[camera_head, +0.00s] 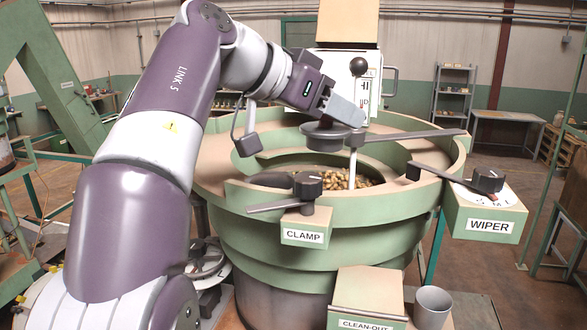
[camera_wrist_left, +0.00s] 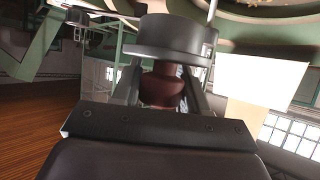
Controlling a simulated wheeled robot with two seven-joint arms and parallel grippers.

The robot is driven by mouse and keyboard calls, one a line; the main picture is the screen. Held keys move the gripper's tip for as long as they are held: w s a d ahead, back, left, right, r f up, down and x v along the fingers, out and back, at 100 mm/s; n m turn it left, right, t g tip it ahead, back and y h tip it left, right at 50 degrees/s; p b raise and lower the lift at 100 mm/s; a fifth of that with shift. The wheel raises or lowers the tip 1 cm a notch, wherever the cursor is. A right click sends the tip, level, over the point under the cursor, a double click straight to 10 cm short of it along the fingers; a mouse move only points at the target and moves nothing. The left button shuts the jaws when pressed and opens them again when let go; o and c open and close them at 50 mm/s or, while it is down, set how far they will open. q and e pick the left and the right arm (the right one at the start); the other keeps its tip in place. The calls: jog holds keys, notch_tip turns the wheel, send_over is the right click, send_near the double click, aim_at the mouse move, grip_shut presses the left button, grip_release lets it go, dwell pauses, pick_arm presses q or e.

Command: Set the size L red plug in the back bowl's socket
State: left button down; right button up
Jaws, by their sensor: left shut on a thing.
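My left gripper (camera_head: 335,112) reaches over the back of the large green bowl (camera_head: 330,232), with its fingers pointing down. In the left wrist view it is shut on a dark red knob-like piece, the red plug (camera_wrist_left: 163,86), held between the two fingers. A wide grey round disc (camera_wrist_left: 170,40) lies just beyond the plug at the fingertips. The disc also shows in the head view (camera_head: 326,130), raised above the bowl's opening. I cannot tell whether it is part of the plug. No socket or size mark is clearly visible. My right gripper is not in view.
Many small tan nuts (camera_head: 345,180) lie inside the bowl. A CLAMP lever (camera_head: 308,187) sits on the front rim, and a WIPER lever (camera_head: 487,180) at the right. A grey bar (camera_head: 415,136) and a thin white post (camera_head: 352,166) stand near the disc. A grey cup (camera_head: 432,305) is at front.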

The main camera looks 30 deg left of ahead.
pick_arm(q)
jog(key=s+a+f, duration=0.3)
jog(key=s+a, duration=0.2)
jog(key=a, duration=0.2)
jog(key=w+f, duration=0.3)
jog(key=w+f+p, duration=0.1)
jog(key=shift+w+a+f, duration=0.2)
jog(key=shift+a, duration=0.05)
jog(key=shift+s+d+f, duration=0.25)
jog(key=shift+s+f, duration=0.35)
jog(key=shift+s, duration=0.2)
jog(key=shift+s+d+r, duration=0.1)
jog(key=shift+s, duration=0.2)
jog(key=c, duration=0.8)
grip_release()
jog(key=shift+w, duration=0.25)
jog(key=shift+o, duration=1.1)
jog(key=shift+w+a, duration=0.35)
jog(key=shift+a, duration=0.05)
jog(key=shift+s+d+r, duration=0.1)
jog(key=shift+s+r, duration=0.1)
jog(key=shift+s, duration=0.35)
jog(key=b+v, duration=0.2)
jog(key=v, duration=0.9)
jog(key=shift+s+r, duration=0.2)
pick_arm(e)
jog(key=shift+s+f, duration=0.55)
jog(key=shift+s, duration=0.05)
pick_arm(q)
jog(key=shift+w, duration=0.15)
